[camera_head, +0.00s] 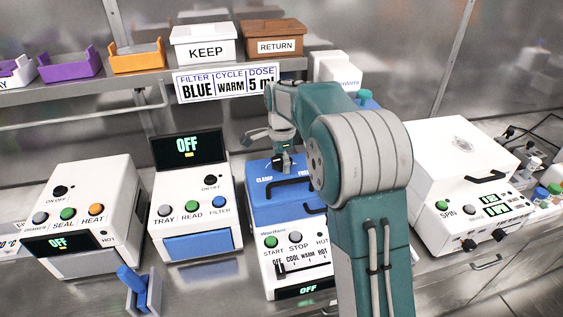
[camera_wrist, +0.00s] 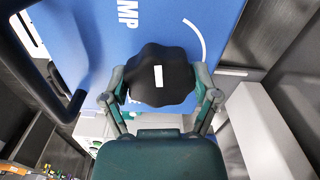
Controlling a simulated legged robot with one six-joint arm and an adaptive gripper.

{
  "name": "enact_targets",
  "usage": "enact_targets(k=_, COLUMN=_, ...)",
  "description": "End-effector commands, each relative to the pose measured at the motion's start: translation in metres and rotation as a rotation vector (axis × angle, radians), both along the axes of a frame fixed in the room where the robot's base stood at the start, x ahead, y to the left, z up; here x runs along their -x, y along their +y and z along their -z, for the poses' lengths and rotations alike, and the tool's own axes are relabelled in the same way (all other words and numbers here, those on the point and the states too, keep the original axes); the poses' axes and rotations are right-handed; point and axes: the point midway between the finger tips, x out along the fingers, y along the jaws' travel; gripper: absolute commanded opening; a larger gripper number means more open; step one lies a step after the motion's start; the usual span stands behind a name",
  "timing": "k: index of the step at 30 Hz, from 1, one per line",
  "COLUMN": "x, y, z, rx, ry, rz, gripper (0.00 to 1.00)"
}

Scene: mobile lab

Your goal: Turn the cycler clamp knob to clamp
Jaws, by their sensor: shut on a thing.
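The cycler (camera_head: 287,222) is a white box with a blue lid (camera_head: 285,200), standing in the middle of the bench. On the lid is the black lobed clamp knob (camera_wrist: 160,75), with a white mark on its top and a white arc printed beside it. In the wrist view my gripper (camera_wrist: 162,96) has one finger on each side of the knob and is shut on it. In the head view my gripper (camera_head: 281,160) reaches down onto the lid by the word CLAMP; my arm hides the lid's right part and some of the second word.
A black lid handle (camera_head: 292,183) lies close to my gripper. A white device with an OFF screen (camera_head: 187,147) stands left, a sealer (camera_head: 92,205) farther left, and a white SPIN machine (camera_head: 455,165) right. Above is a shelf with bins (camera_head: 137,57).

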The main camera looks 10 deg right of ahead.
Motion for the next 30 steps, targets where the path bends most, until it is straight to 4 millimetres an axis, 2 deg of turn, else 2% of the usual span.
enact_targets(k=14, x=-0.0015, y=0.0005, z=0.0004, rx=-0.001, ry=-0.006, rz=0.012, gripper=0.30)
enact_targets(k=15, x=-0.0016, y=0.0005, z=0.0004, rx=-0.001, ry=-0.006, rz=0.012, gripper=0.91)
enact_targets(k=16, x=-0.0016, y=0.0005, z=0.0003, rx=-0.001, ry=-0.006, rz=0.012, gripper=1.00)
enact_targets(k=30, x=-0.0002, y=0.0001, z=-0.0040, rx=0.000, ry=-0.003, rz=0.012, gripper=1.00)
